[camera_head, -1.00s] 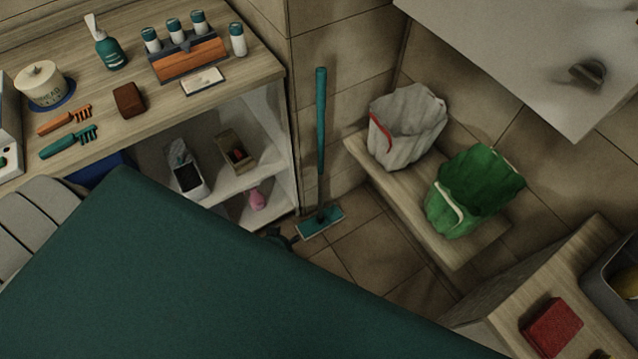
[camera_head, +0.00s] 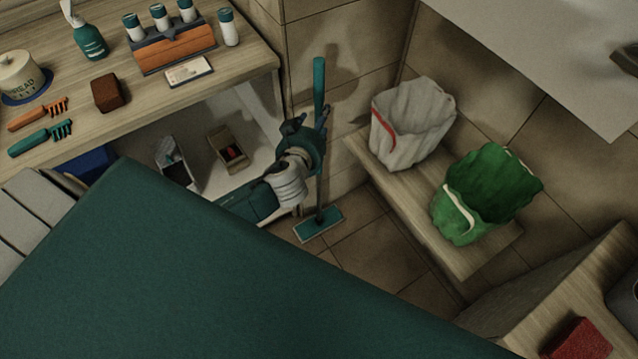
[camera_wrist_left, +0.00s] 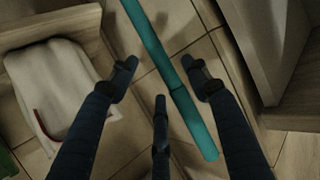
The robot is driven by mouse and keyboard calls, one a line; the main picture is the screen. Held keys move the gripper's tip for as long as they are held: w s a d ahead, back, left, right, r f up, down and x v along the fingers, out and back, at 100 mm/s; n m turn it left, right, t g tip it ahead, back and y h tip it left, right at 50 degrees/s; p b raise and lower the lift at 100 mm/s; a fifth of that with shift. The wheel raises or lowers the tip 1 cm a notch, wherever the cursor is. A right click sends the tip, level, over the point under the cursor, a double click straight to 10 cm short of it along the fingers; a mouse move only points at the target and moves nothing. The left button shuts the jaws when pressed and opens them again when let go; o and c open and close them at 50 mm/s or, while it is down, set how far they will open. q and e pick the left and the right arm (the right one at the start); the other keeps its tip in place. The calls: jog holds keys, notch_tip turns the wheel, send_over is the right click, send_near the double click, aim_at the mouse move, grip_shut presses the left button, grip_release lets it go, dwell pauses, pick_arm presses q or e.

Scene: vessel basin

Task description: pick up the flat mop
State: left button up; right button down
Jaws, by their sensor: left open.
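The flat mop stands upright near the corner, its teal handle (camera_head: 319,90) rising beside the shelf unit and its flat teal head (camera_head: 318,226) on the tiled floor. My left gripper (camera_head: 308,122) is open at the upper part of the handle, and it hides a stretch of it in the head view. In the left wrist view the handle (camera_wrist_left: 165,65) runs diagonally between the open dark fingers of my left gripper (camera_wrist_left: 160,72), closer to the right finger. I cannot tell whether they touch. My right gripper is not in view.
The shelf unit (camera_head: 250,60) stands close to the left of the handle. A low wooden bench (camera_head: 470,255) with a white bag (camera_head: 410,122) and a green bag (camera_head: 485,195) is to the right. Some floor (camera_head: 375,250) is clear beside the mop head.

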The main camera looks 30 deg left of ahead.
pick_arm(q)
jog(key=x, duration=0.5)
jog(key=shift+w+f, duration=0.2)
jog(key=shift+w, duration=0.1)
jog(key=shift+c, duration=0.5)
grip_shut()
jog(key=shift+r, duration=0.15)
